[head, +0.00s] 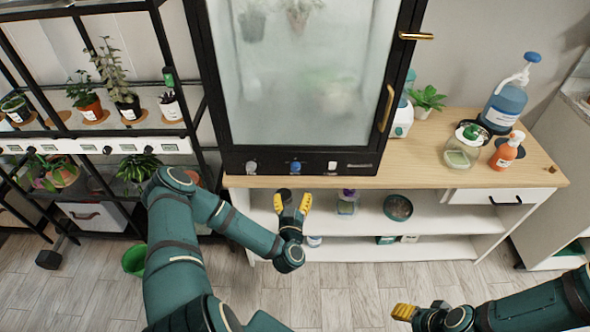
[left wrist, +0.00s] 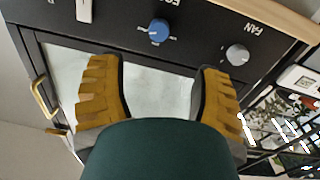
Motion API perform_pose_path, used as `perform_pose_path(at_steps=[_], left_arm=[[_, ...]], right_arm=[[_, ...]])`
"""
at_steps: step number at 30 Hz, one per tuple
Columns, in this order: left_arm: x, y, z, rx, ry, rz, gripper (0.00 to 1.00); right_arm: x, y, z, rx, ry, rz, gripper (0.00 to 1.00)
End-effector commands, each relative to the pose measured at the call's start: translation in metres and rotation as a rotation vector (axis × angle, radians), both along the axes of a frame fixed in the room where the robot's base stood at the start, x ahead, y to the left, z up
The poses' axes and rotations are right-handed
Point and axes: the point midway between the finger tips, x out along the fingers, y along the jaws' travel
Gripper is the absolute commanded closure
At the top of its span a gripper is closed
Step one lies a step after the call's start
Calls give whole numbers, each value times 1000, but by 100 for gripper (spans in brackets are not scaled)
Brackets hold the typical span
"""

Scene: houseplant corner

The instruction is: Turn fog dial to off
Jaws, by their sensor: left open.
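The fog dial (head: 295,167) is a blue knob on the black lower panel of the glass cabinet (head: 300,80). It shows large in the left wrist view (left wrist: 158,30), where the panel appears upside down. A pale mark is on its left side there; the setting labels are too small to read. My left gripper (head: 292,203) is open and empty, just below and in front of the dial in the head view. In the left wrist view its two yellow fingers (left wrist: 160,70) are apart, not touching the dial. My right gripper (head: 420,310) is low at the bottom right, partly seen.
A grey fan dial (head: 251,166) and a white switch (head: 332,165) flank the fog dial. The wooden bench top (head: 420,173) juts out below the panel. A plant rack (head: 90,130) stands left. Bottles (head: 507,100) stand on the bench at right.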

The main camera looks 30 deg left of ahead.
Motion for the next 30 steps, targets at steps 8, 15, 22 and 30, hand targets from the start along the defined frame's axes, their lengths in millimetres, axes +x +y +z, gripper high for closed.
perform_pose_path(at_steps=[8,15,22,30], left_arm=[[48,27,-1,1,-2,1,35],[84,46,-1,0,1,0,35],[100,55,0,-1,2,-2,35],[103,56,0,-2,1,-3,35]], right_arm=[[-2,0,-5,0,4,4,53],[-3,0,-9,2,7,6,53],[-4,1,-11,2,9,7,53],[-4,1,-11,2,9,7,53]])
